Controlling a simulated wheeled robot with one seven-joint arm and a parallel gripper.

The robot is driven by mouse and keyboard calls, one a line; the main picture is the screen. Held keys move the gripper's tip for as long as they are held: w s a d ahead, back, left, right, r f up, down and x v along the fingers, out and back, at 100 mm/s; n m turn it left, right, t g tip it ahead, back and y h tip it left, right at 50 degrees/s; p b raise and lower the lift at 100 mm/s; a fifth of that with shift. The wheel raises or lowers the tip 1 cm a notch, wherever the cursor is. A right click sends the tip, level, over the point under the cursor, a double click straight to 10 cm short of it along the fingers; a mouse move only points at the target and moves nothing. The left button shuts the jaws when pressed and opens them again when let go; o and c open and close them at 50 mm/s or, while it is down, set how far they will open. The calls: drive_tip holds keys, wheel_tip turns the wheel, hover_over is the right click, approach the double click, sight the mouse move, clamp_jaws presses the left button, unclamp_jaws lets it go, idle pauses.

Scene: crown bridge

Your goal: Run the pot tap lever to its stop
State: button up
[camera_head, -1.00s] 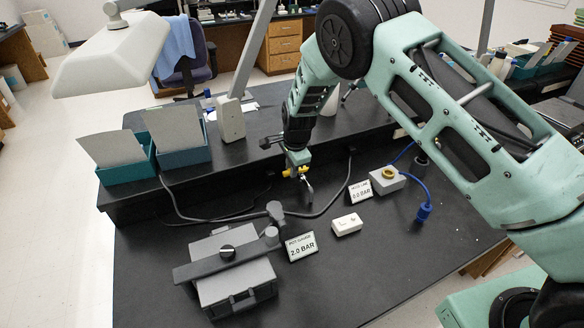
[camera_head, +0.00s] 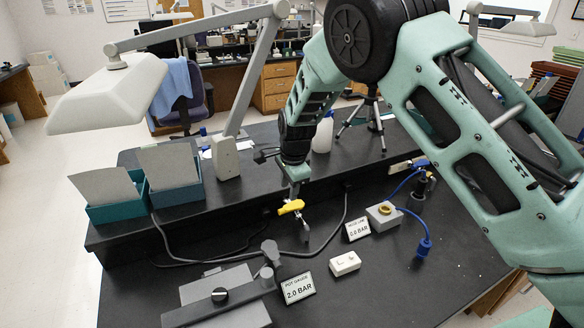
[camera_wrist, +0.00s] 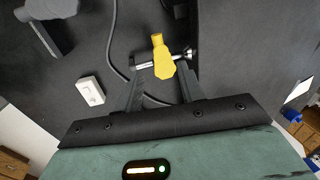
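The yellow tap lever (camera_head: 291,207) sits at the back middle of the dark bench, just below my gripper (camera_head: 297,192). In the wrist view the lever (camera_wrist: 162,62) lies across a short silver pipe. My gripper (camera_wrist: 159,82) has its two dark fingers apart there, one on each side of the lever's near end. I cannot tell whether they touch it. The pot gauge card (camera_head: 298,287) reads 2.0 BAR. The hose line card (camera_head: 358,230) also reads 2.0 BAR.
A white switch block (camera_head: 345,263) and a grey box with a brass ring (camera_head: 384,215) lie to the right. A blue hose (camera_head: 416,213) and a dark cable (camera_head: 337,230) cross the bench. Front right is clear.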

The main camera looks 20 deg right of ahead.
wheel_tip(320, 180, up, 9)
drive_tip(key=s+b, duration=0.1)
drive_tip(key=shift+s+d, duration=0.2)
drive_tip(key=shift+s, duration=0.2)
drive_tip(key=s+a+r+n+g, duration=0.1)
drive_tip(key=s+a+r+n, duration=0.1)
drive_tip(key=s+n, duration=0.6)
drive_tip(key=s+a+r+n+y, duration=0.1)
drive_tip(key=s+a+n, duration=0.15)
drive_tip(key=s, duration=0.95)
drive_tip(key=s+a+r+n+g, duration=0.1)
drive_tip(key=s+r+n, duration=0.1)
drive_tip(key=s+n, duration=0.7)
drive_tip(key=s+d+f+n, duration=0.1)
drive_tip(key=s+d+n, duration=0.2)
drive_tip(key=s, duration=0.7)
drive_tip(key=shift+s+n+h, duration=0.3)
drive_tip(key=shift+n+h, duration=0.05)
drive_tip(key=shift+h, duration=0.05)
drive_tip(key=shift+a, duration=0.1)
